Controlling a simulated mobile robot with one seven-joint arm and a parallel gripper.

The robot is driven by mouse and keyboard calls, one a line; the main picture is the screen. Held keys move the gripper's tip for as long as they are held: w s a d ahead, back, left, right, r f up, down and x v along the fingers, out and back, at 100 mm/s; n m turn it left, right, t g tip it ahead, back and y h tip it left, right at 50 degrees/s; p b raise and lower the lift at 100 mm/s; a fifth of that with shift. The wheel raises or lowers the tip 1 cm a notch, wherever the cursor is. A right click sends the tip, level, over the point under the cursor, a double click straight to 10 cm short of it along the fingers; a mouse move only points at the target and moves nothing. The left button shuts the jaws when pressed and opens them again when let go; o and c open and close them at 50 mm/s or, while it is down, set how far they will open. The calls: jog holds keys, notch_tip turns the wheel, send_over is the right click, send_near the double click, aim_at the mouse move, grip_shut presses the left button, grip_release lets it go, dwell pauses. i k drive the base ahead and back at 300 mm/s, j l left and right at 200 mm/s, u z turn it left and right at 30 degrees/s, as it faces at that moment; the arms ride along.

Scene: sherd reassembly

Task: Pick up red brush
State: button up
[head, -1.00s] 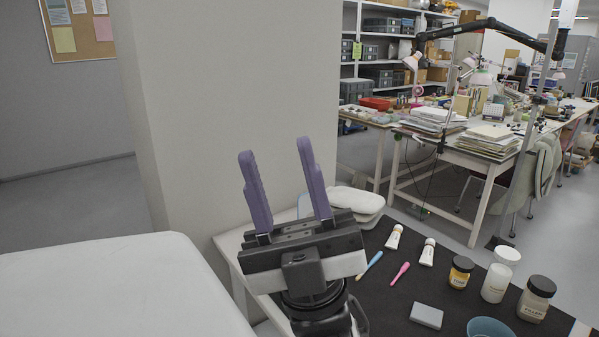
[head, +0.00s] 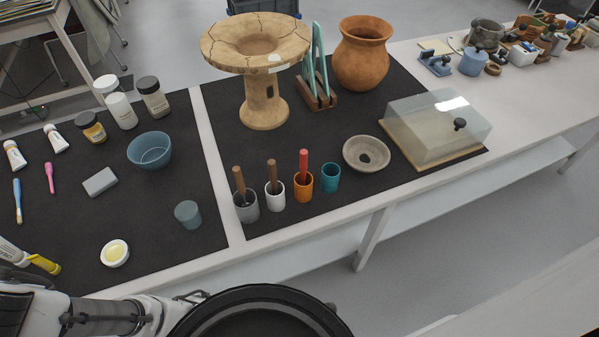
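The red brush (head: 303,164) stands upright in an orange cup (head: 302,187) on the black mat, its red handle sticking up and its lower end hidden inside the cup. The orange cup stands in a row between a white cup (head: 275,196) with a brown-handled tool and a teal cup (head: 330,178) that shows nothing sticking out. A grey cup (head: 246,207) with another brown handle is at the row's left end. My gripper is out of view; only parts of my arm show at the lower left.
A cracked pedestal vessel (head: 264,105) stands behind the cups. A grey ring-shaped dish (head: 366,154) and a clear cover (head: 437,125) are to the right. A blue-grey cup (head: 188,215) is to the left. Bare black mat lies in front of the row.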

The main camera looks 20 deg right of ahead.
aim_at(303, 152)
jog(key=k+l+z, duration=0.1)
jog(key=k+z, duration=0.15)
jog(key=k, duration=0.35)
jog(key=z, duration=1.25)
jog(key=k+j+z, duration=0.1)
jog(key=j, duration=0.4)
jog(key=k+j, duration=0.1)
jog(key=j, duration=0.4)
jog(key=i+j, duration=0.2)
jog(key=j, duration=0.15)
jog(key=i+j, duration=0.15)
jog(key=j, duration=0.15)
jog(key=z, duration=0.05)
